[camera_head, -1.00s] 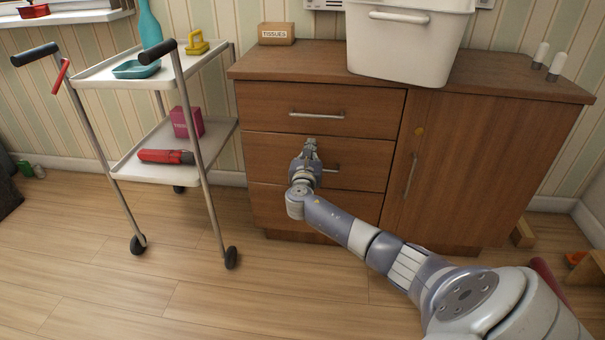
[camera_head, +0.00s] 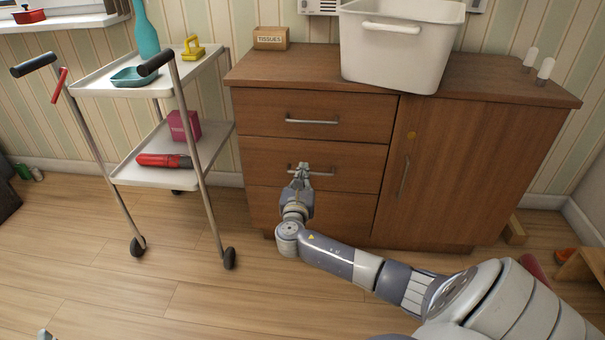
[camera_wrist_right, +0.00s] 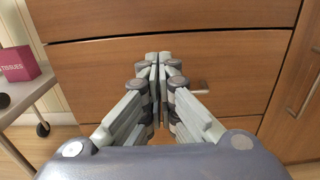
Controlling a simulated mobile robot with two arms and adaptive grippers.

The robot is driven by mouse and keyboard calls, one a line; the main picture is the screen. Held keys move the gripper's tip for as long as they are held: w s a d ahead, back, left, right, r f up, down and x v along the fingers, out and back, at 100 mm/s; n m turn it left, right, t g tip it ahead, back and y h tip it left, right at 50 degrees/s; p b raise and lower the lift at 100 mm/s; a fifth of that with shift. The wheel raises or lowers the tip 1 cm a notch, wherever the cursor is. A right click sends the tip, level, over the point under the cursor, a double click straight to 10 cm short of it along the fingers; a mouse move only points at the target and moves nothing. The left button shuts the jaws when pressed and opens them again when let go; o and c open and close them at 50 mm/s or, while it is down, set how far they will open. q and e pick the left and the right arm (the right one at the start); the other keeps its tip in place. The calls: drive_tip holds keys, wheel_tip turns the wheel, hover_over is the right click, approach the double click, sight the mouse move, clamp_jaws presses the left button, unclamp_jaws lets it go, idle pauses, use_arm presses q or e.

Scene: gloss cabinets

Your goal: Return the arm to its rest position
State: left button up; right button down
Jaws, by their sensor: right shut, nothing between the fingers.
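My right gripper (camera_head: 302,170) is shut and empty in front of the cabinet's middle drawer (camera_head: 352,164). In the head view it overlaps that drawer's bar handle (camera_head: 322,173); I cannot tell from there how far apart they are. In the right wrist view the closed fingertips (camera_wrist_right: 159,62) point at the wooden drawer fronts, with part of a handle (camera_wrist_right: 198,88) showing just right of them. My right arm (camera_head: 345,262) reaches in from the lower right. All drawers look closed.
A white trolley (camera_head: 120,172) stands left of the wooden cabinet (camera_head: 490,95). A white bin (camera_head: 400,55) and a tissue box (camera_head: 270,38) stand on the cabinet top. A wooden piece (camera_head: 583,268) lies at the right. Floor in front of the trolley is clear.

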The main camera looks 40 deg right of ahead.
use_arm(q)
drive_tip(key=shift+s+a+f+g, duration=0.1)
drive_tip(key=shift+f+g, duration=0.3)
drive_tip(key=shift+f, duration=0.35)
use_arm(e)
drive_tip(key=shift+s+a, duration=0.3)
drive_tip(key=shift+a, duration=0.05)
drive_tip(key=shift+f, duration=0.1)
